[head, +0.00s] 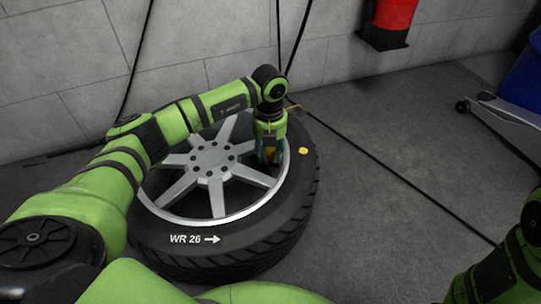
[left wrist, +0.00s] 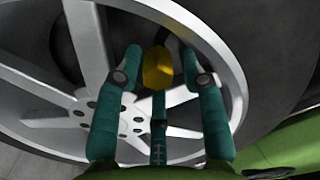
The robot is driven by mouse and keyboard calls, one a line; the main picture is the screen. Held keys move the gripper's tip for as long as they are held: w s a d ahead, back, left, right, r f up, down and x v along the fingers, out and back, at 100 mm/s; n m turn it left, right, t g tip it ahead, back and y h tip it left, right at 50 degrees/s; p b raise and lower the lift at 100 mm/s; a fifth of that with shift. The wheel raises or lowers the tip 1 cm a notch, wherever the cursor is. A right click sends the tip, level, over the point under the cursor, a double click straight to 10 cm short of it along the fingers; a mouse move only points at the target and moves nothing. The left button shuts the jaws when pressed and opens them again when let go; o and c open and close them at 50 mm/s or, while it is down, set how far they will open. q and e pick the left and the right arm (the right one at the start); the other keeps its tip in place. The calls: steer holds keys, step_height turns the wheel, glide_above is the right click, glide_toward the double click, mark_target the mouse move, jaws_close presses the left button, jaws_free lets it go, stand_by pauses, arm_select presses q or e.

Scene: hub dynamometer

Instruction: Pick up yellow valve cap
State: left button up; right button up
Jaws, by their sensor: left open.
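The yellow valve cap (left wrist: 157,68) shows in the left wrist view near the wheel rim, between the fingers of my left gripper (left wrist: 161,84). The teal fingers stand apart on either side of it, with another finger below it in the picture. The gripper is open; I cannot tell whether any finger touches the cap. In the head view my left gripper (head: 269,157) points down over the right inner side of the rim and largely hides the cap. My right gripper is out of view.
The wheel, with a silver spoked rim (head: 209,158) and black tyre (head: 290,215) marked "WR 26", lies on the grey floor. A yellow dot (head: 302,150) is on its sidewall. A black cable (head: 385,168) crosses the floor. A red object (head: 393,14) is at the wall.

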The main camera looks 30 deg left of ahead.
arm_select(q)
steer(key=c, duration=0.8)
steer(key=shift+r, duration=0.15)
